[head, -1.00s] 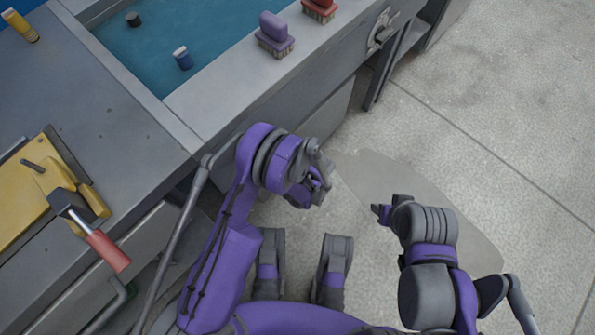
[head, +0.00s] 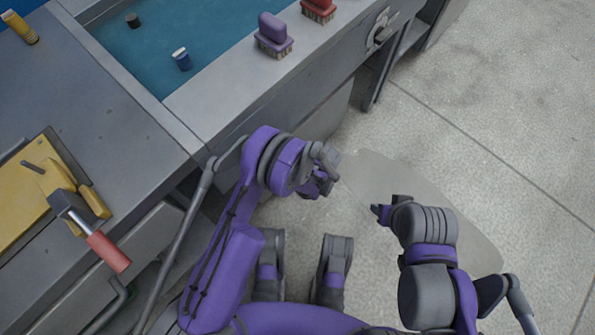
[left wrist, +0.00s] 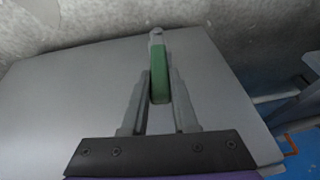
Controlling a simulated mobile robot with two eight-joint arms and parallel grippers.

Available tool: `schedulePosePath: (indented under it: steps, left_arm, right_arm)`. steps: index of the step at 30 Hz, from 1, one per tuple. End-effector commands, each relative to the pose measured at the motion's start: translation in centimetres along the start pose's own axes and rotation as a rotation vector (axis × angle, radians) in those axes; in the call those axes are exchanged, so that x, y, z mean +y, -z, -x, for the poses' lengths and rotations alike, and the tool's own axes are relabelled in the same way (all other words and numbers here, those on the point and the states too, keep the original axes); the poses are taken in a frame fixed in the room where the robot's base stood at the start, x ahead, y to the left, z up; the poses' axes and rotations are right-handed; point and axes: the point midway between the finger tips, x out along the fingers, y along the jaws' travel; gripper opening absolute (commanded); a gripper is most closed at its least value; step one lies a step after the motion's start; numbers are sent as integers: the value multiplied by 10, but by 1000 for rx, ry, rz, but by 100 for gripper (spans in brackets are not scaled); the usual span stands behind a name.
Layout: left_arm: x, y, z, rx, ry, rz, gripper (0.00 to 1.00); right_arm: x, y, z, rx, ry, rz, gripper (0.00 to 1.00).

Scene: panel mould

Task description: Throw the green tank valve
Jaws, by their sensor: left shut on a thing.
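The green tank valve (left wrist: 159,72) shows in the left wrist view as a green lever with a grey tip, in front of a grey tank panel (left wrist: 70,88). My left gripper (left wrist: 160,88) has one finger on each side of the lever and is shut on it. In the head view my left gripper (head: 324,184) is beside the tank's front wall; the valve is hidden there. My right gripper (head: 381,213) is over the floor to the right, away from the tank; its jaws are too small to read.
The tank (head: 215,98) holds blue water with a small blue-and-white item (head: 181,60). A purple brush (head: 273,36) and a red brush (head: 318,10) stand on its rim. The floor at right is clear.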

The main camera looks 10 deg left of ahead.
Motion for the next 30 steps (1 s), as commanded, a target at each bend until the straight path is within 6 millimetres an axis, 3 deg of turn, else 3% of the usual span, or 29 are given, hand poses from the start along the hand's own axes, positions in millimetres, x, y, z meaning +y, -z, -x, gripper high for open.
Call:
schedulePosePath:
  steps: [15, 30]
  left_arm:
    - [38, -3, -7, 1, 342, -143, 0]
    - [49, -5, -11, 1, 466, -194, 0]
  right_arm:
    - [0, 0, -1, 0, 0, 0, 50]
    - [0, 0, -1, 0, 0, 0, 50]
